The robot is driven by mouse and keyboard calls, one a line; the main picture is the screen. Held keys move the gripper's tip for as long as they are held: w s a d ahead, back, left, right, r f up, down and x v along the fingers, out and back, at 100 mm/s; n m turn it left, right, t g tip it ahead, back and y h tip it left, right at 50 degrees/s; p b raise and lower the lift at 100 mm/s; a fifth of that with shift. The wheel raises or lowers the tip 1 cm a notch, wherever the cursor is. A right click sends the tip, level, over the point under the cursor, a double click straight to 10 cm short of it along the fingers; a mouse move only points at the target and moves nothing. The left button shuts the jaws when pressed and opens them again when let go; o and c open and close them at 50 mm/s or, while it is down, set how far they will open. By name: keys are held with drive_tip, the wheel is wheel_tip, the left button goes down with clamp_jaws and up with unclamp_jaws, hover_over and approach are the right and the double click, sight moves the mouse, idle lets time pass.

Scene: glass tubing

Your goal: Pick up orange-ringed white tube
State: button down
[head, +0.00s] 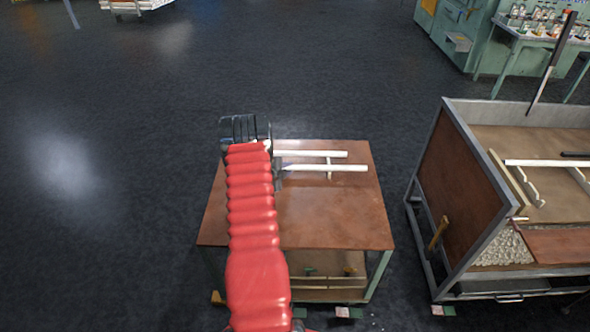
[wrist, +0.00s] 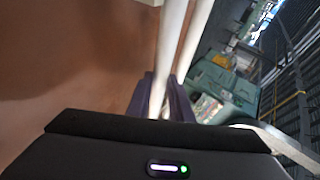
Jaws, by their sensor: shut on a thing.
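Two long white tubes lie side by side above the brown-topped cart (head: 340,215) in the head view, a far tube (head: 315,153) and a near tube (head: 330,168). Both also show in the wrist view, a left tube (wrist: 171,45) and a right tube (wrist: 196,35). No orange ring is clear on either. My gripper (head: 279,168) is at the tubes' left ends, largely hidden by my red arm. In the wrist view my gripper (wrist: 162,90) is shut on the left tube, whose end runs between the dark fingers. The right tube passes close to the right finger.
A small white support (head: 329,172) stands by the tubes. To the right is a metal-framed bench (head: 463,215) with another white tube (head: 545,163) on it. A green workbench (head: 520,38) is at the back right. Dark floor on the left is clear.

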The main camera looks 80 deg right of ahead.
wheel_tip(320, 180, up, 10)
idle(0.7)
idle(0.5)
